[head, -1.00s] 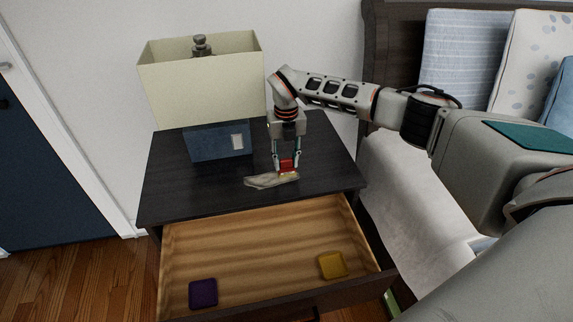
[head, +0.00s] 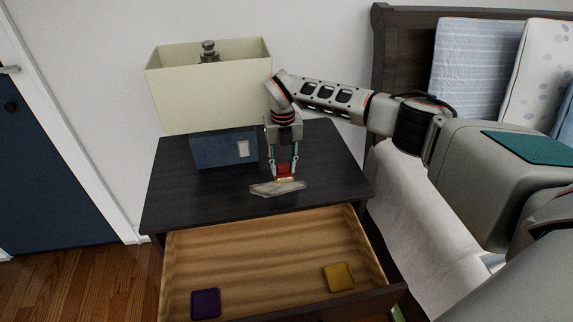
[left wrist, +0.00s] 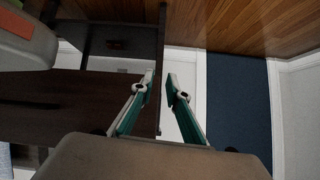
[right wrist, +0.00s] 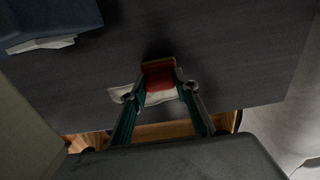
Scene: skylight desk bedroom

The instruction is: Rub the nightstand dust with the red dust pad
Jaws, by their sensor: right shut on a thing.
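The dark nightstand (head: 185,208) stands against the wall with its drawer open. A pale grey dust patch (head: 268,189) lies on its top near the front edge; it also shows in the right wrist view (right wrist: 122,93). My right gripper (head: 284,176) is shut on the red dust pad (right wrist: 159,78), held low at the back edge of the patch. I cannot tell whether the pad touches the top. My left gripper (left wrist: 161,82) is open and empty beside dark furniture in the left wrist view; it is out of the head view.
A lamp with a cream shade (head: 210,85) and blue base (head: 222,148) stands left of my right gripper. The open drawer (head: 262,240) holds a purple pad (head: 205,303) and a yellow pad (head: 339,277). The bed (head: 415,195) is close on the right.

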